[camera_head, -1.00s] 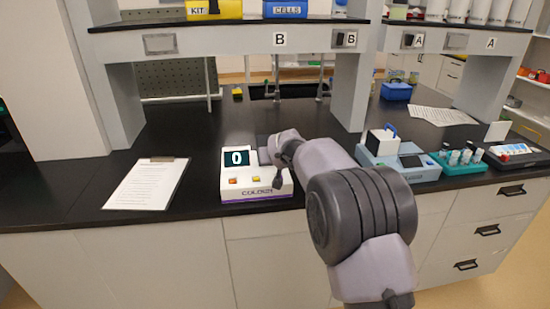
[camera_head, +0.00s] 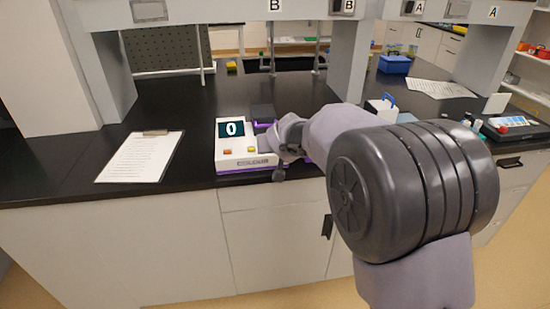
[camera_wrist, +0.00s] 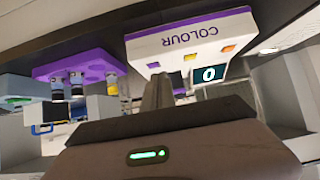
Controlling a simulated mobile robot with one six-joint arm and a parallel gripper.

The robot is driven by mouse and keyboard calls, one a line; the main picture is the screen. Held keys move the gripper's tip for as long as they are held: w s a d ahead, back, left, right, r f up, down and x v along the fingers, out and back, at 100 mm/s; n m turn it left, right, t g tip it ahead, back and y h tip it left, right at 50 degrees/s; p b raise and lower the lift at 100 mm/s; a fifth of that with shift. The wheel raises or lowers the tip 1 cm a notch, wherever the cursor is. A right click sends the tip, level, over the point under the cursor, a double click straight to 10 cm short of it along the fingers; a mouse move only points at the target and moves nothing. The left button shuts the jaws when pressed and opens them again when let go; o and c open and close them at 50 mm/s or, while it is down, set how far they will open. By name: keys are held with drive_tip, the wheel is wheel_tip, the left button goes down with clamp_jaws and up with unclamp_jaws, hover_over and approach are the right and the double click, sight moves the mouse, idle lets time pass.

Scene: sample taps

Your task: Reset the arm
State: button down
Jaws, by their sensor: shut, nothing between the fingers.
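My arm reaches from the lower right of the head view toward the bench. My gripper (camera_head: 280,165) is at the front right edge of the white COLOUR meter (camera_head: 242,160), its fingertips hard to make out there. In the wrist view my gripper (camera_wrist: 158,90) shows its fingers together and empty, in front of the COLOUR meter (camera_wrist: 185,42). The meter's display (camera_head: 232,129) reads 0. I cannot tell whether the fingers touch the meter.
A clipboard (camera_head: 140,157) lies left of the meter. A purple rack (camera_wrist: 85,62) with several vials shows in the wrist view. A blue box (camera_head: 395,64) and papers (camera_head: 440,88) lie farther back. Shelf posts (camera_head: 350,75) rise from the bench.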

drive_tip(key=s+d+r+m+g+h, duration=0.1)
drive_tip(key=s+d+r+m, duration=0.15)
drive_tip(key=s+d, duration=0.65)
drive_tip(key=s+d+r+m+g+h, duration=0.15)
drive_tip(key=s+d+r, duration=0.25)
drive_tip(key=s+d, duration=0.55)
drive_tip(key=s+a+f+m+g+y, duration=0.1)
drive_tip(key=s+f, duration=0.1)
drive_tip(key=s, duration=1)
drive_tip(key=s+a+f+m+g+y, duration=0.1)
drive_tip(key=s+f+m, duration=0.1)
drive_tip(key=s, duration=1)
drive_tip(key=shift+f, duration=0.35)
drive_tip(key=shift+a, duration=0.1)
